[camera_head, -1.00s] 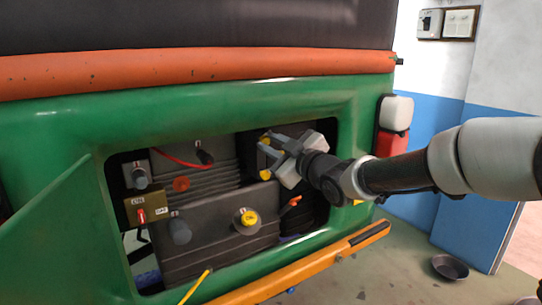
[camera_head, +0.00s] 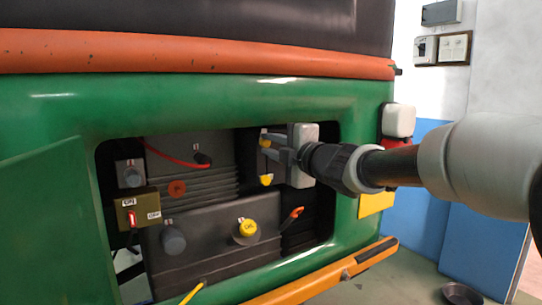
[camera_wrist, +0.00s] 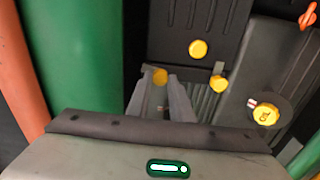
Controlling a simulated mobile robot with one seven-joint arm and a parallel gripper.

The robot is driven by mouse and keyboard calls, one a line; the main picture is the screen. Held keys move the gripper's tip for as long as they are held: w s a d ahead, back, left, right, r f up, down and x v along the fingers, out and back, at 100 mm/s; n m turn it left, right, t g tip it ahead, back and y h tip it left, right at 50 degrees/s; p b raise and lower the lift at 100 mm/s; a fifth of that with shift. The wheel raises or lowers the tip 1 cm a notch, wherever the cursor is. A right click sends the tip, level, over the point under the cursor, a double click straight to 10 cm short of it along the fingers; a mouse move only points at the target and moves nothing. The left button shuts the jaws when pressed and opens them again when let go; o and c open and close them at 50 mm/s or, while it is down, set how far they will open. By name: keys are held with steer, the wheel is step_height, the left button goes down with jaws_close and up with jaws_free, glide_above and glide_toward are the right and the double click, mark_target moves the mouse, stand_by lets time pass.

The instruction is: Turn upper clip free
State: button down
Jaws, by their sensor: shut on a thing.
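The upper clip (camera_head: 264,140) is a small yellow piece near the top of the opening in the green body. My gripper (camera_head: 271,149) reaches in from the right, its two grey fingers at that clip. In the wrist view the same upper clip (camera_wrist: 160,77) shows between my fingertips (camera_wrist: 161,84), and the gripper is shut on it. The fingers hide part of it. A lower yellow clip (camera_head: 266,180) sits just below the fingers, apart from them.
A dark grey block with a yellow cap (camera_head: 244,229) and an orange lever (camera_head: 291,217) lies below. An open green flap (camera_head: 45,230) stands at left.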

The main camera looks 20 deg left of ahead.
steer(key=shift+f+n+b, duration=0.1)
steer(key=shift+n+b, duration=0.65)
steer(key=shift+n, duration=0.45)
steer(key=c, duration=1.6)
jaws_free()
steer(key=shift+o, duration=0.2)
steer(key=p+v, duration=0.1)
steer(key=v, duration=1.6)
steer(key=shift+s+p, duration=0.2)
steer(key=shift+p, duration=0.2)
steer(key=shift+d, duration=0.15)
